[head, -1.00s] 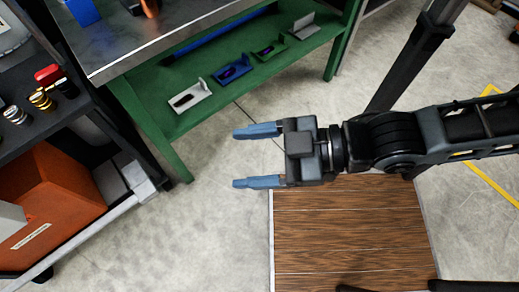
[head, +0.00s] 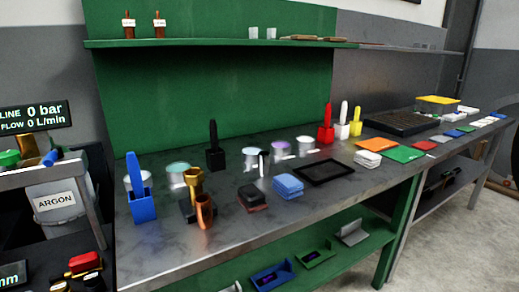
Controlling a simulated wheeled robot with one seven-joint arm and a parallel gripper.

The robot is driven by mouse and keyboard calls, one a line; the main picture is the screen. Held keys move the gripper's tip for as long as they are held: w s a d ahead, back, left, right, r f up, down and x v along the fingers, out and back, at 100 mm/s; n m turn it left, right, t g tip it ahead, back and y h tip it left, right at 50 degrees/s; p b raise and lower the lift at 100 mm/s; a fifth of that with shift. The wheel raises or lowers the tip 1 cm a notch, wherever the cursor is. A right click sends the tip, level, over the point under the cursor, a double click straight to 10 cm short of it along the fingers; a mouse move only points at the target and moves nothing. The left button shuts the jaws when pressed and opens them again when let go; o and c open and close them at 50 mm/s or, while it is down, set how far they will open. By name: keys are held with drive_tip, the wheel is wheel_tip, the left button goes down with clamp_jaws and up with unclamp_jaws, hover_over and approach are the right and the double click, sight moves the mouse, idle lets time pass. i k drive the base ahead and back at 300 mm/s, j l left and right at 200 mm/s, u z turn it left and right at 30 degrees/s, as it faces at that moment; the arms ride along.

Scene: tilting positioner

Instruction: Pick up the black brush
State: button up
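What looks like the black brush (head: 213,132) stands upright at the back of the grey metal bench, near the green back panel. Only its dark handle shows. Its lower end is hidden in a black block holder (head: 215,160). A blue handle in a blue holder (head: 142,207) stands at the bench's left front. Red (head: 326,116), white (head: 343,121) and yellow (head: 357,122) handles in like holders stand further right. My gripper is not in view.
Copper-coloured fittings (head: 204,212), a blue cloth stack (head: 288,187) and a black tray (head: 324,171) lie in front. Several clear jars (head: 251,158) stand along the back. A green shelf (head: 216,42) runs above. The bench front (head: 228,242) has bare room.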

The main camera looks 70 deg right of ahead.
sight(213, 128)
drive_tip(key=z, duration=1)
